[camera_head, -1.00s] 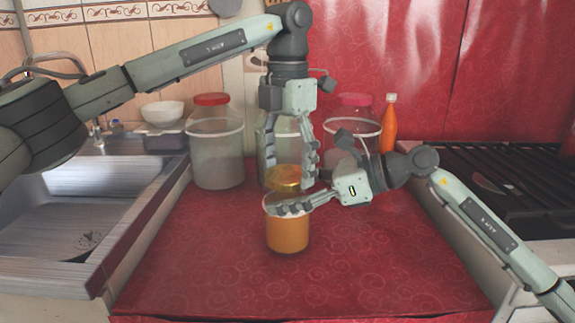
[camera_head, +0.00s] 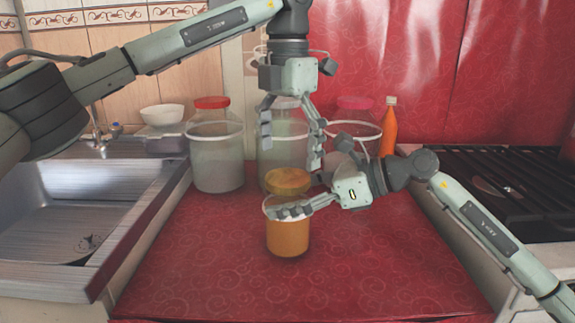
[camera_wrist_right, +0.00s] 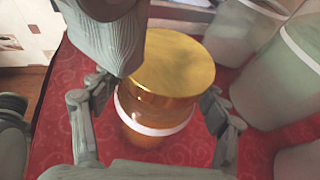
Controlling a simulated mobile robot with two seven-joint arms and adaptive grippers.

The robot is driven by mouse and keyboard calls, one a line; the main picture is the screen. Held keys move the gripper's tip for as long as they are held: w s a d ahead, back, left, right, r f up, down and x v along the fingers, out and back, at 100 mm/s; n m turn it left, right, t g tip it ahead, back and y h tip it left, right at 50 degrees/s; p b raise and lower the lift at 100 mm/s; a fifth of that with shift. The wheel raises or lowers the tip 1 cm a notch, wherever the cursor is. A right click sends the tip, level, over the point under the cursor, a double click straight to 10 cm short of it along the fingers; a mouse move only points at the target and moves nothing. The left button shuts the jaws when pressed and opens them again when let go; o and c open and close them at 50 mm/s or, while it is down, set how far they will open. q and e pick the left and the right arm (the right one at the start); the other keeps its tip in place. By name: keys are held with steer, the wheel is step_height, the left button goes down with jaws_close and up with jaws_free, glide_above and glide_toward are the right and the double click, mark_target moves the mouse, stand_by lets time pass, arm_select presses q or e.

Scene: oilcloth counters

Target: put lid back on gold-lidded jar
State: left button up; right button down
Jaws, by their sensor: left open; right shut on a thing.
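The jar (camera_head: 288,238) with orange contents stands upright on the red counter, and shows in the right wrist view (camera_wrist_right: 140,135). The round gold lid (camera_head: 287,178) lies over the jar's mouth, roughly in line with it; its top shows in the right wrist view (camera_wrist_right: 172,62). I cannot tell whether it is fully seated. My right gripper (camera_head: 290,210) is shut around the jar's upper part, below the lid. My left gripper (camera_head: 291,155) is open and empty, fingers pointing down just above the lid. One of its fingers shows beside the lid in the right wrist view.
A red-lidded jar (camera_head: 216,165), a clear jar (camera_head: 283,145) and a pink-lidded jar (camera_head: 356,130) stand behind. An orange bottle (camera_head: 388,130) is at the back right. A sink (camera_head: 85,215) is left, a stove (camera_head: 500,185) right. The front counter (camera_head: 200,270) is clear.

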mark_target(288, 177)
arm_select(q)
steer(key=shift+r, duration=0.5)
steer(key=shift+c, duration=0.4)
steer(key=shift+s+d+r+n, duration=0.1)
steer(key=shift+d+r+n, duration=0.05)
steer(key=shift+r+n, duration=0.6)
step_height(288, 177, up, 2)
steer(key=n, duration=0.3)
steer(key=shift+n, duration=0.25)
steer(key=shift+f, duration=4.05)
